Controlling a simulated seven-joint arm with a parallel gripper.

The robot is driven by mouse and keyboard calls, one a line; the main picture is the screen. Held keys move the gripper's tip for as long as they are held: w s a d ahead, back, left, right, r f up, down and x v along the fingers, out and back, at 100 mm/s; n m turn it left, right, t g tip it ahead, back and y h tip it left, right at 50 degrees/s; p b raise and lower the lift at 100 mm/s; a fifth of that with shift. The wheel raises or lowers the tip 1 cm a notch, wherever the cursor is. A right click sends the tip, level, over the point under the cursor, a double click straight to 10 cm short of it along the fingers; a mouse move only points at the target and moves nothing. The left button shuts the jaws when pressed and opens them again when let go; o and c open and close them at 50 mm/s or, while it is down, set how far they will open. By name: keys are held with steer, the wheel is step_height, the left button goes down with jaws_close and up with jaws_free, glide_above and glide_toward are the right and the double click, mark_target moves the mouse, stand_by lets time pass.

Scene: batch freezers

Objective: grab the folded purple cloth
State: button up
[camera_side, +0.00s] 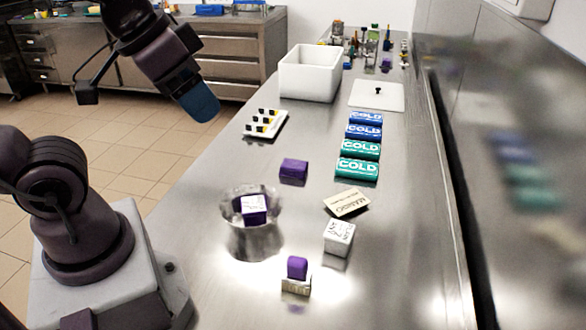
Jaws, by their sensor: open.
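The folded purple cloth (293,170) appears to be the small purple block-like bundle lying flat on the steel counter, near the middle of the view. It is uncovered, with bare counter around it. My gripper (203,110) is raised at the upper left, above and to the left of the cloth and well apart from it. The gripper is open and I see nothing held in it. Its fingers appear as one dark blue shape, so the gap between them is hard to see.
A shiny metal pot (254,240) with a purple, white-labelled item stands in front of the cloth. A white cube (339,238), a card (347,202) and a purple-topped block (297,280) are nearby. Several COLD packs (357,169) lie right; a vial rack (265,124) and white bin (309,75) lie behind.

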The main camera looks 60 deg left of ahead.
steer(key=o, duration=0.4)
